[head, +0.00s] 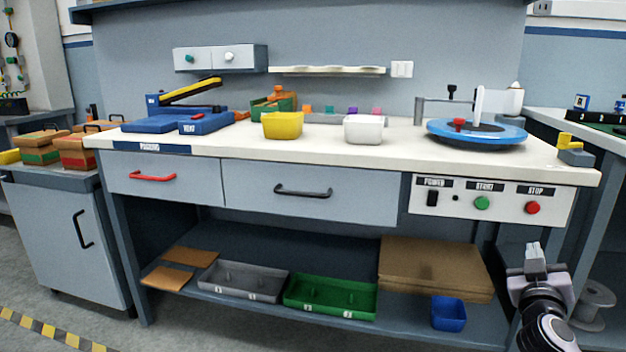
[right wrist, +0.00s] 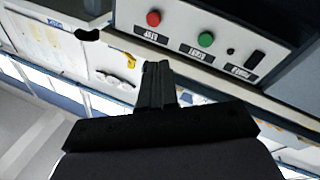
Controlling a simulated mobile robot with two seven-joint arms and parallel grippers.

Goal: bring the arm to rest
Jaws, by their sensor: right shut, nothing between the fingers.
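My right gripper (head: 535,258) is at the lower right of the head view, in front of the bench and below its control panel (head: 492,200). Its fingers are shut together with nothing between them. In the right wrist view the shut fingers (right wrist: 158,75) point toward the bench, with the red stop button (right wrist: 153,18) and green start button (right wrist: 206,39) beyond them. The gripper appears apart from the panel. My left gripper is not in view.
The white bench top (head: 340,153) holds a yellow bin (head: 283,125), a white bin (head: 363,129) and a blue turntable (head: 470,142). The lower shelf has a green tray (head: 330,297), a blue bin (head: 448,313) and cardboard (head: 433,270). A spool (head: 594,300) stands right of my arm. Open floor lies at left.

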